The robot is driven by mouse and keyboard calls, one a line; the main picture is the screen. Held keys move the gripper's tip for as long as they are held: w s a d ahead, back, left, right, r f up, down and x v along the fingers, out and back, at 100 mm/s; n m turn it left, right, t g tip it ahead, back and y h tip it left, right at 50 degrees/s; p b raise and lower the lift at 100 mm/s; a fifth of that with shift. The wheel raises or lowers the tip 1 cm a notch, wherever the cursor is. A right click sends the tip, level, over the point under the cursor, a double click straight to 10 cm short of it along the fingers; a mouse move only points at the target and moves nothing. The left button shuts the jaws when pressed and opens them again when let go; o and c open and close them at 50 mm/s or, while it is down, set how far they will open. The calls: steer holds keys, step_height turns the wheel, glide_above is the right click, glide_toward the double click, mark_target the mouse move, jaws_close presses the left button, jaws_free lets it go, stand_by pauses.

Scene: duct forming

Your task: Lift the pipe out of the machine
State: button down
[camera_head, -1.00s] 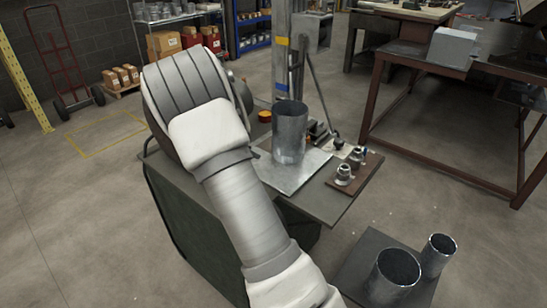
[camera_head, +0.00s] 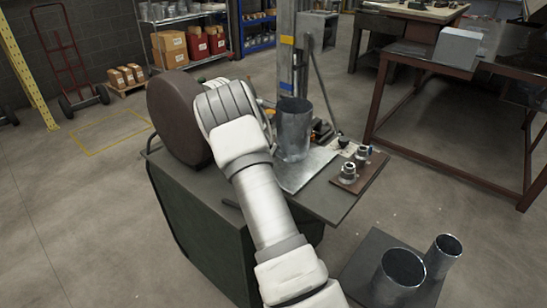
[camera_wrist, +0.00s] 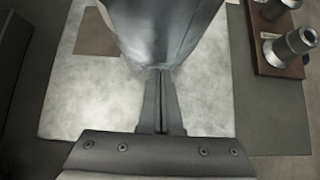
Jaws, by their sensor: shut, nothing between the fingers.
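The pipe (camera_head: 293,130) is a grey metal cylinder standing upright on a light metal plate (camera_head: 309,170) on the machine's bench. It also shows at the top of the wrist view (camera_wrist: 165,25), cut off by the frame edge. My gripper (camera_wrist: 162,72) is shut with its fingers together and nothing between them. Its fingertips are at the near lower edge of the pipe in the wrist view; I cannot tell whether they touch it. In the head view my arm hides the gripper and part of the bench behind it.
A brown round drum (camera_head: 175,118) stands left of my arm. Two metal fittings on a brown board (camera_head: 371,170) sit right of the pipe. Two open pipes, one wide (camera_head: 395,280) and one narrow (camera_head: 441,258), stand on a low dark platform at lower right. Open floor lies left.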

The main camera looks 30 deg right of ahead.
steer(key=shift+d, duration=0.2)
steer(key=shift+w+d+r+p, duration=0.1)
steer(key=shift+d+r+p, duration=0.05)
steer(key=shift+d+p, duration=0.25)
steer(key=shift+w+d+p, duration=0.1)
steer(key=shift+d+p, duration=0.15)
steer(key=shift+p, duration=0.05)
steer(key=shift+w+d, duration=0.1)
steer(key=shift+d, duration=0.05)
